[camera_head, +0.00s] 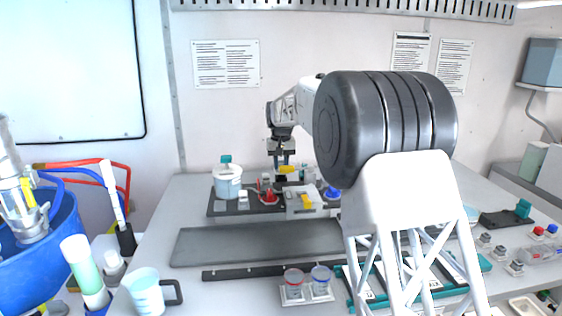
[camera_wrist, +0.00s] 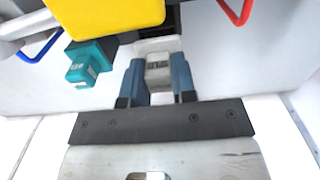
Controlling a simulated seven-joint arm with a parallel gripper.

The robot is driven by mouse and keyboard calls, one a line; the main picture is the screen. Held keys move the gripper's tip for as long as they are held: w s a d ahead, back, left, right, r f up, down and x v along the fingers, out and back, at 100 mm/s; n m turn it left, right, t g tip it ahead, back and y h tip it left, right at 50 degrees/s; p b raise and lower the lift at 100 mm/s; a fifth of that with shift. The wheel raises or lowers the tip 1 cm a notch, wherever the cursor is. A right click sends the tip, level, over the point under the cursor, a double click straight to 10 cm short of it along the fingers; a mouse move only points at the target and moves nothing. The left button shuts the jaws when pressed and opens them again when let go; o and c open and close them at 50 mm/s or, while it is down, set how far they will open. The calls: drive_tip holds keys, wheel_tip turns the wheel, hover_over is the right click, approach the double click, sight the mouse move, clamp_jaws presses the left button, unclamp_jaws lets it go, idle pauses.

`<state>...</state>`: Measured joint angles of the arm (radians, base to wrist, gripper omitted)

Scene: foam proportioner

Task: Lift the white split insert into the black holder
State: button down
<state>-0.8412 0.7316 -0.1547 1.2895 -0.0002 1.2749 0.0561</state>
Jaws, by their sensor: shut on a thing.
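My gripper (camera_head: 282,160) points down over the back of the bench in the head view. In the wrist view its two blue fingers (camera_wrist: 159,82) are shut on a small whitish piece with a dark marking, which I take as the white split insert (camera_wrist: 158,68). In the head view the insert is too small to make out. A dark part shows behind the insert in the wrist view, but I cannot tell whether it is the black holder or whether they touch. A yellow block (camera_wrist: 110,14) is close to the fingers; a yellow part (camera_head: 288,169) also shows below the gripper in the head view.
A dark tray (camera_head: 225,209) carries a white tub (camera_head: 227,182), red and blue parts and a grey block (camera_head: 303,203). A teal part (camera_wrist: 88,64) lies left of the fingers in the wrist view. A bare grey mat (camera_head: 255,242) is in front.

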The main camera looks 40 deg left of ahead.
drive_tip(key=shift+f, duration=0.75)
drive_tip(key=shift+c, duration=2.3)
unclamp_jaws()
drive_tip(key=shift+r, duration=3.95)
drive_tip(key=shift+d+r, duration=0.1)
